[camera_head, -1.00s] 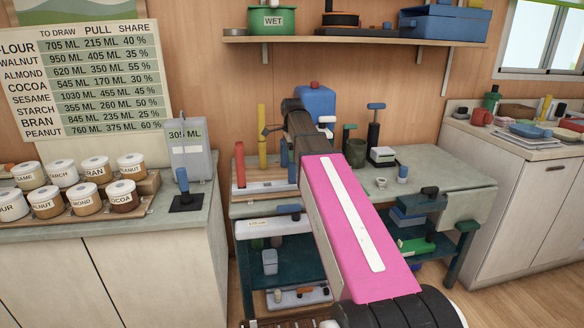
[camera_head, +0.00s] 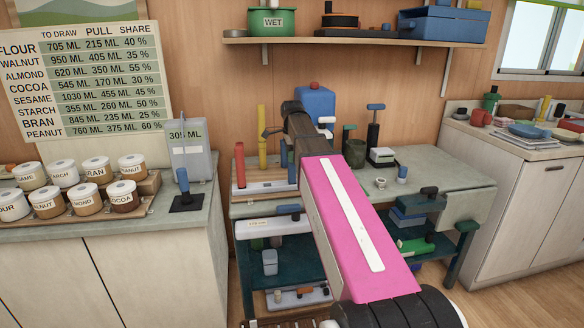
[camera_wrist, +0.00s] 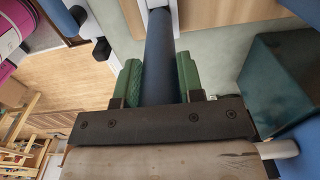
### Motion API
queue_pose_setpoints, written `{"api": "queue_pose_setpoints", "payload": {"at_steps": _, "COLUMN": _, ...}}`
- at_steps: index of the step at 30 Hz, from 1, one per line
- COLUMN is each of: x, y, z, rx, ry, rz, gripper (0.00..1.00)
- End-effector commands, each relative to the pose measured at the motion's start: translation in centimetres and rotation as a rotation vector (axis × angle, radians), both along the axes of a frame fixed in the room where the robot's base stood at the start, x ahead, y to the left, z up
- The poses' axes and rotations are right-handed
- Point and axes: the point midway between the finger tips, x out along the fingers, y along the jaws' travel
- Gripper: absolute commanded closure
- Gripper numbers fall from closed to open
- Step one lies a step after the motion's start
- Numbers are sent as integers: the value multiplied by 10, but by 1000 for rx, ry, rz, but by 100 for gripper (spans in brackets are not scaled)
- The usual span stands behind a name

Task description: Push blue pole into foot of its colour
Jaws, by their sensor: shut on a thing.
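The blue pole (camera_wrist: 158,60) is dark blue and round in the wrist view. It runs from the top of the picture down between the two green ribbed pads of my gripper (camera_wrist: 159,82), which is shut on it. A pale grey and white piece (camera_wrist: 173,14) shows around or beside the pole's far end; I cannot tell which. A red pole (camera_head: 240,165) and a yellow pole (camera_head: 262,138) stand upright at a pale rack (camera_head: 262,188) on the bench. No blue foot is clearly visible.
The grey-green workbench (camera_head: 450,180) has a blue canister (camera_head: 316,103), a dark green cup (camera_head: 354,152) and a blue-handled tool (camera_head: 374,130) at its back. A counter (camera_head: 200,215) with jars stands left. A wall shelf (camera_head: 350,39) is above. The bench's right part is mostly clear.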

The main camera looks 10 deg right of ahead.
Motion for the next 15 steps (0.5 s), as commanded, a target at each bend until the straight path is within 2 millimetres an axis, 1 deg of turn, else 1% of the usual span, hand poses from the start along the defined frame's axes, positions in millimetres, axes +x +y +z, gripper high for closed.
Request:
{"api": "queue_pose_setpoints", "payload": {"at_steps": 1, "x": -7, "y": -1, "z": -14, "rx": -4, "ry": 19, "rz": -1, "gripper": 95}}
{"api": "queue_pose_setpoints", "payload": {"at_steps": 15, "x": -6, "y": -1, "z": -3, "rx": -4, "ry": 21, "rz": -1, "gripper": 95}}
